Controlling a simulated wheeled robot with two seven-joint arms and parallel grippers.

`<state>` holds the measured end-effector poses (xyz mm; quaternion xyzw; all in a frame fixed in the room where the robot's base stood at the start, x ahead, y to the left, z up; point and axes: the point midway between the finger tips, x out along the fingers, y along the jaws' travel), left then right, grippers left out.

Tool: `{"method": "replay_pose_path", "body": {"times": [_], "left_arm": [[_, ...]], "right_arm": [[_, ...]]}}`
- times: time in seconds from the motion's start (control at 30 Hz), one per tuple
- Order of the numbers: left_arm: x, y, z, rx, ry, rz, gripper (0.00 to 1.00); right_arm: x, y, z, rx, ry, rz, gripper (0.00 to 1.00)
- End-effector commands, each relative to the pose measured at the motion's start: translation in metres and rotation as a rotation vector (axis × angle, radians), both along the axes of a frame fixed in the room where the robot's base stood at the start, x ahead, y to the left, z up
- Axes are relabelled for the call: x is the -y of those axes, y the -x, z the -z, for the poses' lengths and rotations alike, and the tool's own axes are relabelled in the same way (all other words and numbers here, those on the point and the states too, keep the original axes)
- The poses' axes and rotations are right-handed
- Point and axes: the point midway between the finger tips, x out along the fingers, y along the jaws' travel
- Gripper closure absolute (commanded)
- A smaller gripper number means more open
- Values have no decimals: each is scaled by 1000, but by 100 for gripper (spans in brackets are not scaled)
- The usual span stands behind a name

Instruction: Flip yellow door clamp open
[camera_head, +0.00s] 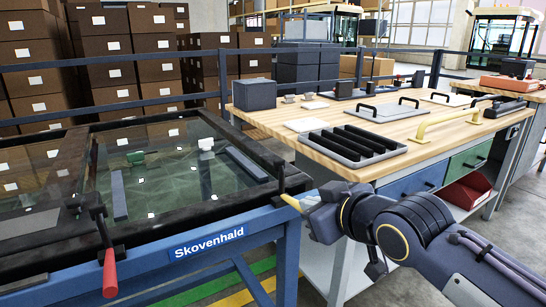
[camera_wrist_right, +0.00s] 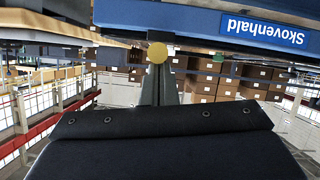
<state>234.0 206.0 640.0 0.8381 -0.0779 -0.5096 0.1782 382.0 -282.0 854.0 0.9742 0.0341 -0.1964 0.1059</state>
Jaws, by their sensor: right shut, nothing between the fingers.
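The yellow door clamp (camera_head: 290,202) is at the near right corner of the glass door frame (camera_head: 150,238) on the blue trolley; its yellow handle points toward me and a dark upright part (camera_head: 281,178) stands beside it. My right gripper (camera_head: 308,203) is at the handle's end, its fingers largely hidden by the wrist. In the right wrist view, which is upside down, the clamp's round yellow end (camera_wrist_right: 157,52) shows right at the tips of my shut fingers (camera_wrist_right: 159,72). Nothing is between the fingers; I cannot tell whether they touch the clamp. My left gripper is out of view.
A red-handled clamp (camera_head: 109,272) hangs at the front left of the frame. The blue trolley rail (camera_head: 130,272) carries the Skovenhald label. A workbench (camera_head: 390,130) with a black slotted tray (camera_head: 356,145) stands at the right. Brown boxes (camera_head: 105,50) are stacked behind a railing.

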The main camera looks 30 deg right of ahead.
Motion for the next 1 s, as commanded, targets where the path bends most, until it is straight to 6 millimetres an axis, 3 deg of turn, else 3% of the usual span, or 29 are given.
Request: {"method": "replay_pose_path", "body": {"times": [0.67, 0.83, 1.0], "left_arm": [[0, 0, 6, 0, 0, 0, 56], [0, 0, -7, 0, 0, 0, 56], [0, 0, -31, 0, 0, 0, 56]], "right_arm": [[0, 1, 8, -16, 0, 1, 100], [0, -4, -9, -15, 0, 0, 100], [0, -15, -45, -4, 0, -3, 100]]}}
